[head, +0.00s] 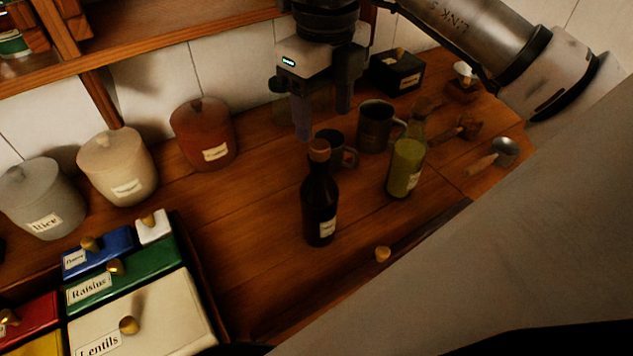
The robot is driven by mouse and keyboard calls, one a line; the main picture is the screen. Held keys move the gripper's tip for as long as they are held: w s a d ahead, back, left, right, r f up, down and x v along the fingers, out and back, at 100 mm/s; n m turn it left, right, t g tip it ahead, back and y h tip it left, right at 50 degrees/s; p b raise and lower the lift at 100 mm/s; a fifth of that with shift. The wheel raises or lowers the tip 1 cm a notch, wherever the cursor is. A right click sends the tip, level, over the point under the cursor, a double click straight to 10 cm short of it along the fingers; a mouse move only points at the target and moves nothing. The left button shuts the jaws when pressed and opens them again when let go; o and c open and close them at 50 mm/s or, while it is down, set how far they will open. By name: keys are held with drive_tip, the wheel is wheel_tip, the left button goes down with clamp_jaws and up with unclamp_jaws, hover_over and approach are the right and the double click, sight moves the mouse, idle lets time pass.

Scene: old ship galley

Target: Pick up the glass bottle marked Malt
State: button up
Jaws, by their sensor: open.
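A dark glass bottle (319,205) with a cork stands upright on the wooden counter, below and in front of my gripper; the small label low on its side is too small to read. A second glass bottle (406,165) with yellow-green contents stands to its right, its label also unreadable. I cannot tell from this view which one is marked Malt. My gripper (322,122) hangs fingers down above the counter, open and empty. Its fingertips are near the dark bottle's top in the picture, and I see no contact.
Two dark mugs (375,128) stand close behind the bottles. A black box (396,72) is at the back. Lidded jars (203,135) line the wall at left. Labelled coloured drawers (140,320) are at lower left. A metal scoop (504,152) lies at right. Counter left of the dark bottle is clear.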

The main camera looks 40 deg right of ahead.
sight(320, 164)
wheel_tip(320, 164, down, 6)
drive_tip(key=b, duration=0.3)
drive_tip(key=shift+r, duration=0.15)
drive_tip(key=f+b, duration=0.1)
drive_tip(key=f, duration=0.1)
drive_tip(key=f+b, duration=0.1)
drive_tip(key=f, duration=0.1)
drive_tip(key=f+b, duration=0.1)
drive_tip(key=shift+w+f, duration=0.35)
drive_tip(key=shift+f, duration=0.05)
drive_tip(key=shift+r, duration=0.1)
clamp_jaws()
